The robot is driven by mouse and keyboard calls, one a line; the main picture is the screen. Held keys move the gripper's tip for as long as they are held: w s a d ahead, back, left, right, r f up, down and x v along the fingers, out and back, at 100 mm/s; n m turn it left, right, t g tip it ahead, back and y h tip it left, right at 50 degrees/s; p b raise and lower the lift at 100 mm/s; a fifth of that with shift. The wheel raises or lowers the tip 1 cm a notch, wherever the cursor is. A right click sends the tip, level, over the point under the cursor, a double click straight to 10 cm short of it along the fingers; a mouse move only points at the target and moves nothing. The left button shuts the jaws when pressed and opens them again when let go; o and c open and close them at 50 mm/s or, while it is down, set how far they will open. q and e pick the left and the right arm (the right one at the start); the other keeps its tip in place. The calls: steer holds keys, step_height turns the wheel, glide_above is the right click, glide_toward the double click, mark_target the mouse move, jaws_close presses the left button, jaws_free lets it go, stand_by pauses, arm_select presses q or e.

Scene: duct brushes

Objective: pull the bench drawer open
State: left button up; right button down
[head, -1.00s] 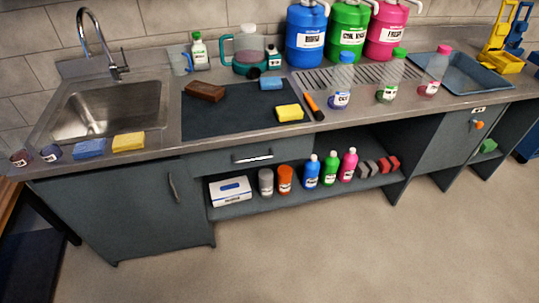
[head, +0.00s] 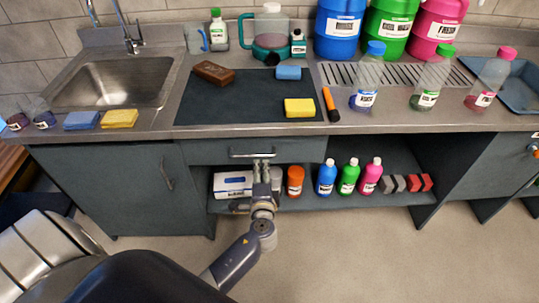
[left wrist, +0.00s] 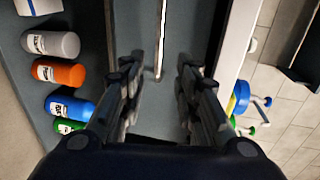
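The bench drawer (head: 205,152) is a dark grey-blue front under the worktop, and it looks closed. Its pale bar handle (head: 240,154) runs across the front. My left gripper (head: 262,164) is at the handle, just below its right part in the head view. In the left wrist view the handle (left wrist: 162,35) runs upright through the picture, lined up with the gap between the fingers. The left gripper (left wrist: 159,72) is open there, one finger on each side of that line. I cannot tell whether either finger touches the handle. My right gripper is not in view.
The shelf (head: 312,199) below holds a white box (head: 232,183), an orange bottle (head: 295,180) and other bottles. A cupboard door (head: 110,185) is left of the drawer. The worktop above carries sponges and bottles. The floor in front is clear.

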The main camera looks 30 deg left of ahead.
mark_target(261, 156)
arm_select(q)
steer(key=x, duration=0.9)
steer(key=shift+w, duration=0.1)
jaws_close()
